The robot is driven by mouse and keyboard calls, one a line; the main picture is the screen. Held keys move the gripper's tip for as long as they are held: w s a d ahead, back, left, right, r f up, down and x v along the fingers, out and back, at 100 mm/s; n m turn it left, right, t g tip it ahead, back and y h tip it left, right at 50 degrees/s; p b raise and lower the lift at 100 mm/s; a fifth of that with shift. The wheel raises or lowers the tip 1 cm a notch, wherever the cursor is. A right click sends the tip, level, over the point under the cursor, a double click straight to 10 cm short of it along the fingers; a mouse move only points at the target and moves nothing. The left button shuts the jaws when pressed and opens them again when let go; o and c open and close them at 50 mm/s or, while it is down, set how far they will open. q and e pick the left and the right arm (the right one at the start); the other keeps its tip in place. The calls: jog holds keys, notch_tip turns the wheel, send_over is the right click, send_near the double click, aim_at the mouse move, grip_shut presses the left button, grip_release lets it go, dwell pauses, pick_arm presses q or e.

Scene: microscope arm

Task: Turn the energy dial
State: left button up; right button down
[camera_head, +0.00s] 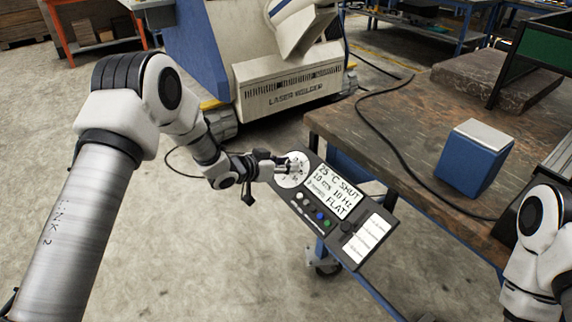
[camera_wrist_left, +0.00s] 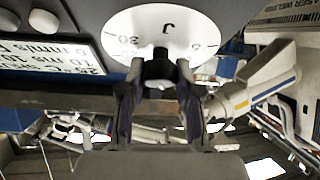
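The energy dial (camera_head: 291,170) is a round white face at the upper left end of the dark control panel (camera_head: 318,237). In the left wrist view the dial face (camera_wrist_left: 120,25) shows a "J" and numbers, with a small black knob (camera_wrist_left: 160,68) at its lower edge. My left gripper (camera_head: 280,165) is at the dial and partly covers it. In the left wrist view its two dark fingers (camera_wrist_left: 158,82) stand apart, one on each side of the knob; small gaps seem to remain. My right arm shows at the right edge, but its gripper is out of view.
The panel also carries a display (camera_head: 333,190), several coloured buttons and white labels (camera_head: 369,238). It sits by the corner of a worn workbench (camera_head: 400,140). A blue box (camera_head: 474,155) and a black cable lie on the bench. A laser welder (camera_head: 290,85) stands behind.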

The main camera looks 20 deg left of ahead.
pick_arm(q)
grip_shut()
jog(key=shift+r+m+g+h+p, duration=0.1)
jog(key=shift+m+g+h+p, duration=0.25)
jog(key=shift+m+p, duration=0.35)
jog(key=m+g+h+p, duration=0.1)
jog(key=m+p, duration=0.1)
jog(key=m, duration=0.1)
jog(key=shift+m+h, duration=0.25)
jog(key=shift+m, duration=0.05)
jog(key=m+g+p, duration=0.1)
jog(key=m, duration=0.1)
jog(key=shift+m+g+h, duration=0.25)
jog(key=shift+m+h, duration=0.15)
jog(key=shift+m+g+h+p, duration=0.3)
jog(key=shift+m+g+p, duration=0.45)
jog(key=shift+m, duration=0.55)
